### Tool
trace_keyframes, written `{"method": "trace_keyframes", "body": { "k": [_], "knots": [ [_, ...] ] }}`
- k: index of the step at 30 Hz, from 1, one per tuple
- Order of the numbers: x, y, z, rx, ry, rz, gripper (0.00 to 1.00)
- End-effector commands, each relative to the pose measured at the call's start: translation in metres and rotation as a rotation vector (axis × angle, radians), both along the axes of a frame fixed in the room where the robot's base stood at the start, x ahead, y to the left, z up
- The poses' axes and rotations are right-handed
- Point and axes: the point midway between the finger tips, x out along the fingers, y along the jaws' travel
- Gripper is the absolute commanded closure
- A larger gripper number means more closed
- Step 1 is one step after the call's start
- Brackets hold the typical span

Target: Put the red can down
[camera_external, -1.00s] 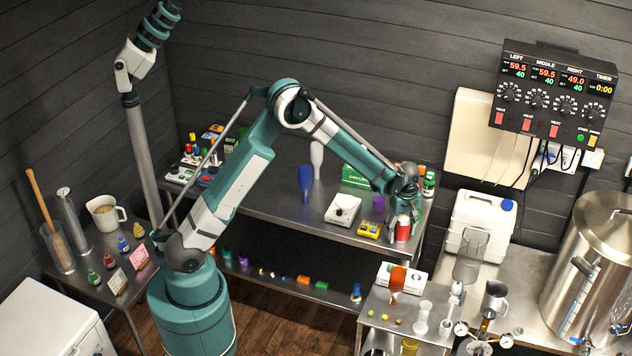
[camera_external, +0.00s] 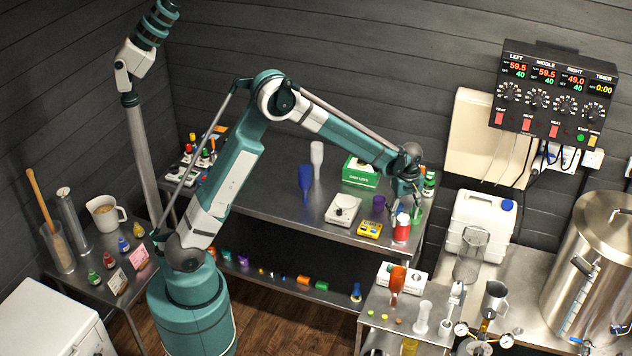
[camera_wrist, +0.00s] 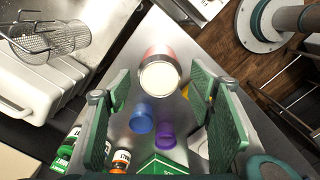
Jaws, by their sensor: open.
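The red can (camera_external: 402,229) stands upright on the steel table near its right front corner. In the wrist view the red can (camera_wrist: 160,74) shows its pale round top, ahead of my fingertips and between their lines. My gripper (camera_external: 408,203) is open and empty, just above and behind the can. Its two green-padded fingers are spread wide in the wrist view (camera_wrist: 163,100), with nothing between them touching. A clear gap to the can shows there.
A yellow device (camera_external: 370,229), a purple cup (camera_external: 378,202) and a white scale (camera_external: 343,210) stand left of the can. Green-labelled bottles (camera_external: 429,183) stand behind it. The table's right edge is close. A white canister (camera_external: 478,225) stands beyond that edge.

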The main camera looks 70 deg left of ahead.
Motion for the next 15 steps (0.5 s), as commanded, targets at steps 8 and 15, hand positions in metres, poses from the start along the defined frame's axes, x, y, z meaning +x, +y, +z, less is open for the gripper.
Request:
{"method": "trace_keyframes", "body": {
  "k": [8, 15],
  "knots": [
    [-0.001, 0.000, 0.029, 0.000, 0.000, 0.000, 0.47],
    [0.000, 0.000, 0.036, 0.000, 0.000, 0.000, 0.47]
  ]
}}
